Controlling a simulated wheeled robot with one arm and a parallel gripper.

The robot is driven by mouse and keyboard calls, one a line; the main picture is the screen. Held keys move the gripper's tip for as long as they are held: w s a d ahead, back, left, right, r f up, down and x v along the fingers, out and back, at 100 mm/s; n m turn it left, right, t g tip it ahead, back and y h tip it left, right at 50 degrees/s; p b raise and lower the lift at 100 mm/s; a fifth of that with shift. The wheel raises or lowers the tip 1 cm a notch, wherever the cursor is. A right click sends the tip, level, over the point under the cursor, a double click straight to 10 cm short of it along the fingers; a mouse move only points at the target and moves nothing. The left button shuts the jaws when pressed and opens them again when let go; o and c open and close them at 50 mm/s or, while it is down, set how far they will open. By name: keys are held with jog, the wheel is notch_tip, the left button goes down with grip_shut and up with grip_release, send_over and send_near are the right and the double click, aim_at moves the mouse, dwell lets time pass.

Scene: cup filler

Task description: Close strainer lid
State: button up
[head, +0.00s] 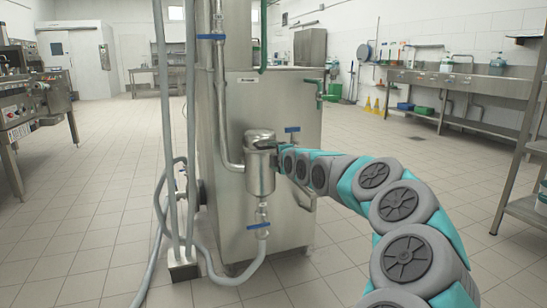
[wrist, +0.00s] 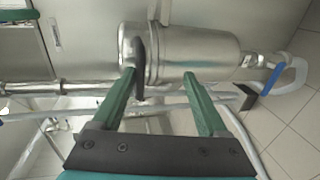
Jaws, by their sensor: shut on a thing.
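The strainer is a steel canister (head: 260,175) mounted on the front of a steel cabinet. Its steel lid (head: 258,135) sits on top, with no clear gap at the rim. In the wrist view the strainer body (wrist: 195,55) lies sideways, with the lid (wrist: 131,45) at its left end and a dark curved piece beside it.
The steel cabinet (head: 285,100) stands close behind the strainer. A pipe (head: 221,90) runs down to the strainer's left, and a blue-handled valve (head: 260,226) and a grey hose (head: 205,262) hang below.

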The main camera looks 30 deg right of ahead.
jog(key=shift+a+f, duration=0.1)
jog(key=shift+f, duration=0.3)
jog(key=shift+c, duration=0.4)
jog(key=v, duration=0.8)
jog(key=shift+r, duration=0.4)
jog(key=shift+w, duration=0.1)
jog(key=s+a+f+m+g+y+p, duration=0.2)
jog(key=s+a+f+m+g+p, duration=0.3)
jog(key=a, duration=0.7)
jog(key=s+a+f+m+g+y+p, duration=0.1)
jog(key=s+a+f+g+y, duration=0.15)
jog(key=s+a, duration=0.75)
jog(key=s+a+f+m+g+p, duration=0.1)
jog(key=s+a+m+g, duration=0.2)
jog(key=s, duration=0.6)
jog(key=s+a+f+m+g+p, duration=0.2)
jog(key=s+a+m+g, duration=0.1)
jog(key=s, duration=0.6)
jog(key=s+a+f+m+g+h+p, duration=0.1)
jog(key=s+a+m+g+p, duration=0.1)
jog(key=s+a, duration=0.3)
jog(key=s+m+g, duration=0.1)
jog(key=s, duration=0.3)
jog(key=shift+f, duration=0.3)
